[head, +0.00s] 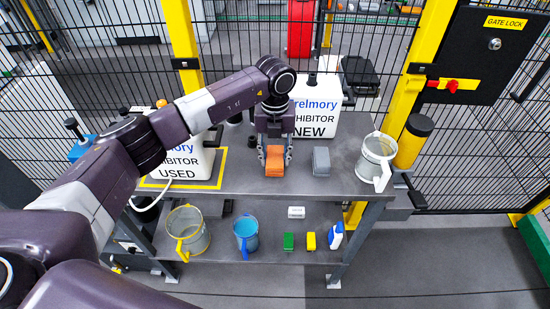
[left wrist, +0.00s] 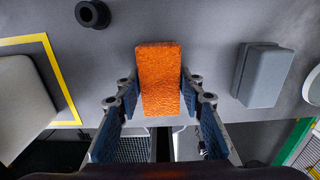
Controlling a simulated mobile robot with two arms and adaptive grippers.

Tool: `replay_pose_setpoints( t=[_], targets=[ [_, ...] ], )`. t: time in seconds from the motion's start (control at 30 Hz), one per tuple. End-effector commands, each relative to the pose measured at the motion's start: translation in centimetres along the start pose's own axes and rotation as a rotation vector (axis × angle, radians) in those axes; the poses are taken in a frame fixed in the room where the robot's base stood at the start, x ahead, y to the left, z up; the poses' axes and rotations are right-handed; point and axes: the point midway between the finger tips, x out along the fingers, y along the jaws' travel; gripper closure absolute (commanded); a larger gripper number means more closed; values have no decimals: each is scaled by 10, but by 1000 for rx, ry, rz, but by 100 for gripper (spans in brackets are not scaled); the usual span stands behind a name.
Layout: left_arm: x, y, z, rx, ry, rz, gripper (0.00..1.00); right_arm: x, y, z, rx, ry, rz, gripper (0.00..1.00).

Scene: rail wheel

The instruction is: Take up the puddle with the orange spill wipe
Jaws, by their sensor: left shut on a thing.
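The orange spill wipe (head: 275,165) is a small rough orange block at the middle of the upper tabletop. My left gripper (head: 275,150) points down over it and is shut on it, one finger on each side. In the left wrist view the wipe (left wrist: 160,75) sits between the blue finger pads of the left gripper (left wrist: 160,105). I cannot tell whether it rests on the table or is just above it. I cannot make out a puddle in either view. My right gripper is not in view.
A grey block (head: 321,161) lies right of the wipe. A clear jug (head: 377,160) stands at the table's right end. White inhibitor containers marked USED (head: 183,165) and NEW (head: 318,112) stand left and behind. The lower shelf (head: 265,257) holds jugs and small items.

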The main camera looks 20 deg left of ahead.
Motion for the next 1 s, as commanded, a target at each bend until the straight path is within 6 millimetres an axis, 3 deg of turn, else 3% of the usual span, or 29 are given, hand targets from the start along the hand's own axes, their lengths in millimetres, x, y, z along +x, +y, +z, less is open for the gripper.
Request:
replay_pose_setpoints(
  t=[0.27,0.7,0.83,1.0],
  targets=[
    [-36,0,2,0,-6,-3,88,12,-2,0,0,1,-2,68],
    [-159,-1,1,0,-6,-3,88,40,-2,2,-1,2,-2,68],
    [-182,0,1,0,-4,0,88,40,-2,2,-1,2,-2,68],
    [-195,0,0,0,-2,0,88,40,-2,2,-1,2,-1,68]
  ],
)
